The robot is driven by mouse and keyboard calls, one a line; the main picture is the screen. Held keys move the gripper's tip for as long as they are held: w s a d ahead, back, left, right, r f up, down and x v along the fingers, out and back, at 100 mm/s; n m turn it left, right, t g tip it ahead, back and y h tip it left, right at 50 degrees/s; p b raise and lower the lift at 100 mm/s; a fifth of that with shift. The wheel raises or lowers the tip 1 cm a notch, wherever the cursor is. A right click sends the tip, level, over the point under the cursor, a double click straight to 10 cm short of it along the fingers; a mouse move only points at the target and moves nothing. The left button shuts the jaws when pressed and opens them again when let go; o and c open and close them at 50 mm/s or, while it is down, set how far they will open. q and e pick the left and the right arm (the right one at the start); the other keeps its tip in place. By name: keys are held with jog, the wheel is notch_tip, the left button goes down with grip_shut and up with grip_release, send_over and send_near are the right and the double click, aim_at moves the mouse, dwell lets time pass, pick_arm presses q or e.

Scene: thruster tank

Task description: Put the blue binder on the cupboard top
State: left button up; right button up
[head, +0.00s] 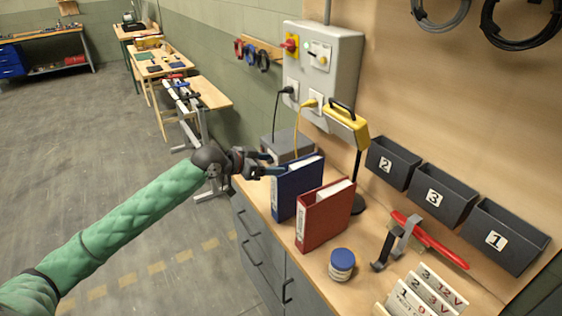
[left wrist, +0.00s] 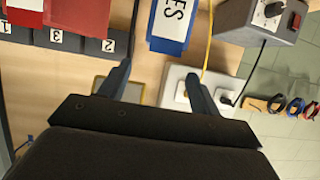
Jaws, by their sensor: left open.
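The blue binder (head: 284,197) stands upright on the wooden cupboard top (head: 366,237), just left of a red binder (head: 318,222). My left gripper (head: 272,163) is open and empty, at the upper rear-left edge of the blue binder. In the left wrist view, the blue binder (left wrist: 170,44) with its white label lies beyond my two spread fingers (left wrist: 160,82), in line with the gap between them. I cannot tell whether a finger touches it. My right gripper is not in view.
A grey box (head: 287,145) with cables stands behind the blue binder. The floor at left is clear.

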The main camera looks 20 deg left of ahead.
pick_arm(q)
jog(key=shift+v, duration=1.25)
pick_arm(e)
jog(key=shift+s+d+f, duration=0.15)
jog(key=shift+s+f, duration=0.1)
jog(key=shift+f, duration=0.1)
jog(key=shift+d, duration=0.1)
